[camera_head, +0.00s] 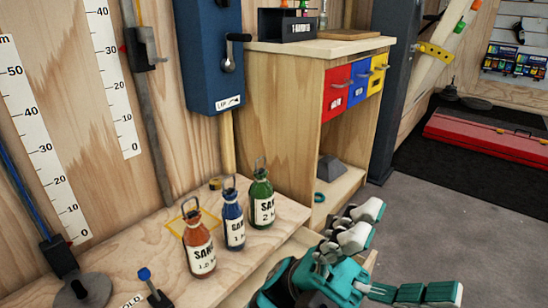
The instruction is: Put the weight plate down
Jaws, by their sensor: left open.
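My left gripper (402,256), teal with white and dark jointed fingers, is at the bottom right of centre. Its fingers are spread wide and nothing shows between them. A grey round disc (92,291) lies on the wooden bench at the lower left, partly cut off by the picture's edge; I cannot tell for sure whether it is the weight plate. Another dark disc (475,103) lies on the floor at the far right. My right gripper is not in view.
Orange (198,245), blue (233,222) and green (261,204) sand bottles stand on the bench (150,250), left of my gripper. A wooden cabinet (275,110) with coloured drawers stands behind. A red case (490,138) lies on the black mat. Grey floor (440,215) at right is clear.

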